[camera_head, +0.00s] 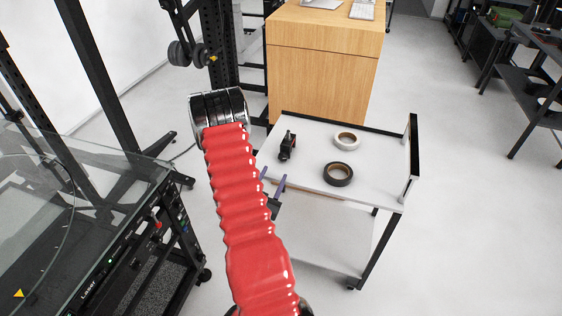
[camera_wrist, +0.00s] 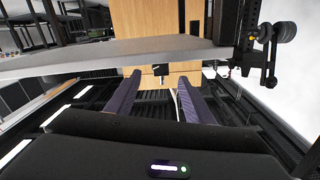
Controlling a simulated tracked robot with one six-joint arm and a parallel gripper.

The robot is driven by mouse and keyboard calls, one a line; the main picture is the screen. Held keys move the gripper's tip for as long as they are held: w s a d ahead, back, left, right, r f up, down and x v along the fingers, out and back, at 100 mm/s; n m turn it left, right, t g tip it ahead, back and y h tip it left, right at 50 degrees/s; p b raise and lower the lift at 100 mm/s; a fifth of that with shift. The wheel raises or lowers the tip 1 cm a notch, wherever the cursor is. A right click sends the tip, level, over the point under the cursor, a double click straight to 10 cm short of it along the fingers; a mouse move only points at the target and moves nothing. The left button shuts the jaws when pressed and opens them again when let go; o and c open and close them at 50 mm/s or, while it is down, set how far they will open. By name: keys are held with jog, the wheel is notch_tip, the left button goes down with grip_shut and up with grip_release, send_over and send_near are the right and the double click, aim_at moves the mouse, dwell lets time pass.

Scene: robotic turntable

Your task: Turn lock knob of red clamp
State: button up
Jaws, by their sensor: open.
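A small dark clamp with a little red on it (camera_head: 287,146) stands near the left side of the white cart top. It looks mostly black, and its lock knob is too small to make out. My gripper (camera_head: 273,178) is at the cart's near left edge, in front of the clamp and apart from it. Its two purple fingers are spread and empty. The wrist view looks upside down. There, a small dark shape that appears to be the clamp (camera_wrist: 160,70) shows ahead, between the fingertips of my gripper (camera_wrist: 158,77).
A black tape roll (camera_head: 338,174) and a white tape roll (camera_head: 346,141) lie right of the clamp on the cart (camera_head: 310,172). A wooden cabinet (camera_head: 325,75) stands behind. A glass-topped machine (camera_head: 95,200) is at left. Open floor (camera_head: 470,230) lies to the right.

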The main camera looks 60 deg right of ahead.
aim_at(282, 158)
jog(key=d, duration=0.6)
jog(key=w+d, duration=0.1)
jog(key=d, duration=0.1)
jog(key=shift+d, duration=0.4)
jog(key=shift+c, duration=0.3)
jog(key=c, duration=1)
jog(key=shift+n, duration=0.3)
jog(key=shift+w+n, duration=0.1)
jog(key=shift+n, duration=2.7)
